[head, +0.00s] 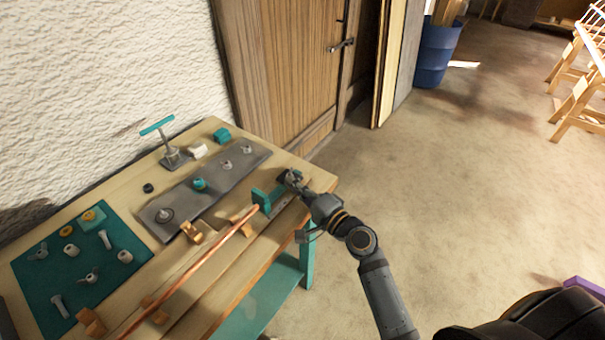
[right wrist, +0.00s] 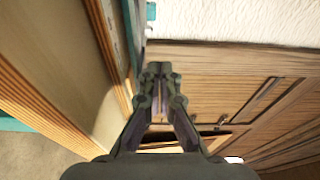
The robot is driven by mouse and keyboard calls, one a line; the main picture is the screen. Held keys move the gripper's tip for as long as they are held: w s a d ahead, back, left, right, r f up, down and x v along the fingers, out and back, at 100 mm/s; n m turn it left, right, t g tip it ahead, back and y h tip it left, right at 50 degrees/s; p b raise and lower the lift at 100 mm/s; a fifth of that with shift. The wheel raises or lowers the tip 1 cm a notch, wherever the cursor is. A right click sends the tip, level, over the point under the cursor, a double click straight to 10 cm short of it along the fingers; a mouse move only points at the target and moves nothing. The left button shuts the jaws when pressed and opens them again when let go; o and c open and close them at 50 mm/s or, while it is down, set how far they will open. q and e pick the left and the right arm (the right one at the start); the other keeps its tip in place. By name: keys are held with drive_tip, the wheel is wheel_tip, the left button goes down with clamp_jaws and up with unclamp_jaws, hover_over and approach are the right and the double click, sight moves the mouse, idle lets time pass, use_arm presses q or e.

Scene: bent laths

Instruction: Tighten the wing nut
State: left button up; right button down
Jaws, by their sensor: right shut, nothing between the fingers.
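My right gripper (head: 291,177) is at the right end of the workbench, at the far end of a teal clamp (head: 262,202). Its fingers are shut with nothing between them; they also show closed in the right wrist view (right wrist: 159,70). Winged metal pieces that look like wing nuts lie on the teal mat (head: 60,310), one near its front (head: 90,277) and one at its left (head: 38,252). Small fittings also sit on a grey plate (head: 218,188). I cannot tell whether a wing nut is under the gripper. My left gripper is out of view.
A long copper-coloured rod (head: 190,270) runs along the bench (head: 120,195) between wooden blocks. A teal T-handled tool (head: 158,126) stands at the back. A wooden door (head: 285,65) is behind the bench.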

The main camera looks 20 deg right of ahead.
drive_tip(key=shift+a, duration=0.2)
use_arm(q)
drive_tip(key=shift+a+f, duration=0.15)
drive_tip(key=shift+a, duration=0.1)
use_arm(e)
drive_tip(key=shift+a, duration=0.1)
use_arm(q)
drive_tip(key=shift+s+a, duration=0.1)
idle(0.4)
